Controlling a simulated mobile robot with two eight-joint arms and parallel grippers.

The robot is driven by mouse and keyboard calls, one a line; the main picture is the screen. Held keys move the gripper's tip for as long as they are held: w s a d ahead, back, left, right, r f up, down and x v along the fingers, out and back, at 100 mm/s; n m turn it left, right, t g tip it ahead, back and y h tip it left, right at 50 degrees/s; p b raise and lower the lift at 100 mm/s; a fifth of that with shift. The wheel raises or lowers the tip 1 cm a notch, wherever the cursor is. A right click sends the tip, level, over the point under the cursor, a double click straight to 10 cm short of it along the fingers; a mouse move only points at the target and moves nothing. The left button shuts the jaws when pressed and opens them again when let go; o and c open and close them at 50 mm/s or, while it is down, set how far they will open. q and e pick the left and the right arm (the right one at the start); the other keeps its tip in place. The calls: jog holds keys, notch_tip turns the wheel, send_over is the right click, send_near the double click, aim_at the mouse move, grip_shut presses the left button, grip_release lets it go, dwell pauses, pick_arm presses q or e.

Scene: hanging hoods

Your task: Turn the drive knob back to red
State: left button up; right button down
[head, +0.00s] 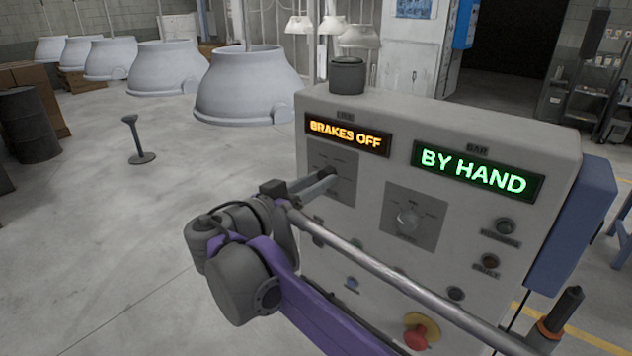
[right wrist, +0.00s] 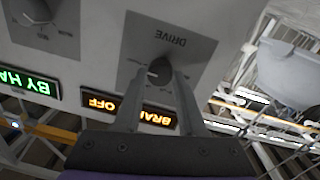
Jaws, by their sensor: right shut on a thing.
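The drive knob (right wrist: 160,70) is a dark round knob on a grey square plate labelled DRIVE (right wrist: 172,38), seen upside down in the right wrist view. My right gripper (right wrist: 160,76) is shut on it, a finger on each side. In the head view my right gripper (head: 330,176) reaches the same plate (head: 345,160) on the console's left, and its fingers mostly hide the knob. I cannot make out a red mark or where the knob points. The orange display (head: 346,134) above reads BRAKES OFF. My left gripper is not in view.
A green display (head: 476,170) reads BY HAND above a second knob (head: 407,221). A metal bar (head: 400,278) crosses the console's front. A red button (head: 416,338) sits low. Large grey hoods (head: 248,85) hang behind; a stand (head: 135,138) is on the open floor.

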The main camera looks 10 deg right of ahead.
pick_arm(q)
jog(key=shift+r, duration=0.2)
pick_arm(e)
jog(key=n+p, duration=0.1)
jog(key=n, duration=0.2)
jog(key=shift+r, duration=0.1)
jog(key=n+p, duration=0.1)
jog(key=n, duration=0.3)
jog(key=shift+n+p, duration=0.3)
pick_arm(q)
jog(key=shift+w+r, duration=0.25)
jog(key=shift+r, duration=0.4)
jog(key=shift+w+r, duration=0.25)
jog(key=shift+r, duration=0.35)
pick_arm(e)
jog(key=shift+s+d+n+t+y, duration=0.1)
jog(key=shift+n+t+y, duration=0.25)
jog(key=shift+n, duration=7)
jog(key=shift+n+t+y, duration=0.25)
jog(key=shift+n+t, duration=0.1)
jog(key=shift+n, duration=7)
pick_arm(q)
jog(key=shift+b, duration=0.3)
